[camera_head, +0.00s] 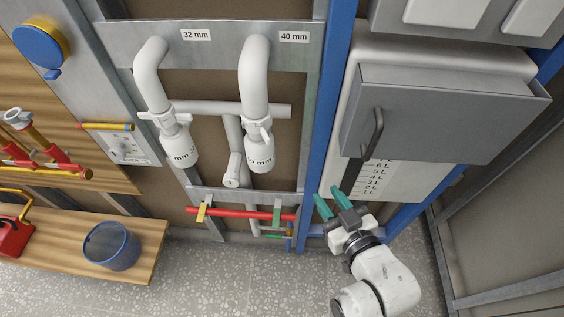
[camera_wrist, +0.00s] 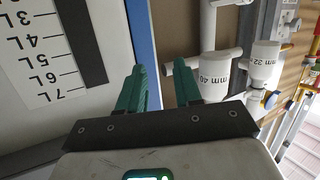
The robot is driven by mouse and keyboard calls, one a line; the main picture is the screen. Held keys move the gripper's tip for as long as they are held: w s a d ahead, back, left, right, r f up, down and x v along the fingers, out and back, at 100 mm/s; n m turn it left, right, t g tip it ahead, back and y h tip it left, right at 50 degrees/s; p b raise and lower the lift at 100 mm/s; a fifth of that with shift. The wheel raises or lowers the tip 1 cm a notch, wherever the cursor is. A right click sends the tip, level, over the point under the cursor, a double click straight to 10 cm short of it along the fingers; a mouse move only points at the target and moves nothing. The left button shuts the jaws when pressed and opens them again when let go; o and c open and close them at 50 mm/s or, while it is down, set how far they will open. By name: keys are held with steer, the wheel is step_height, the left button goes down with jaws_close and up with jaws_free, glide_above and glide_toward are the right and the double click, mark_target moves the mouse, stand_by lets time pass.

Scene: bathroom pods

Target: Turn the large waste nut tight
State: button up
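The large white waste fitting marked 40 mm (camera_head: 260,154) hangs at the lower end of a bent white pipe, under the 40 mm plate. A winged white collar (camera_head: 258,125) sits just above the marked part. In the wrist view the 40 mm fitting (camera_wrist: 215,72) shows beyond the right finger. My gripper (camera_head: 331,199) has green fingers that stand apart with nothing between them. It is below and right of the fitting, clear of it, in front of the blue post. The gripper also shows in the wrist view (camera_wrist: 161,72).
A smaller 32 mm fitting (camera_head: 179,148) hangs to the left. A blue post (camera_head: 324,100) and a grey box with a handle (camera_head: 445,112) stand right of the pipes. A red rail (camera_head: 240,213) with clips runs below. A bench (camera_head: 60,235) carries a blue pot (camera_head: 112,246).

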steer(key=a+r+n+t+y+b, duration=0.1)
steer(key=a+r+t+y+b, duration=0.3)
steer(key=a, duration=0.3)
steer(key=m+t+y+b, duration=0.1)
steer(key=t, duration=0.5)
glide_toward(268, 144)
steer(key=x, duration=0.9)
steer(key=shift+w+f, duration=0.1)
steer(key=shift+w, duration=0.3)
jaws_close()
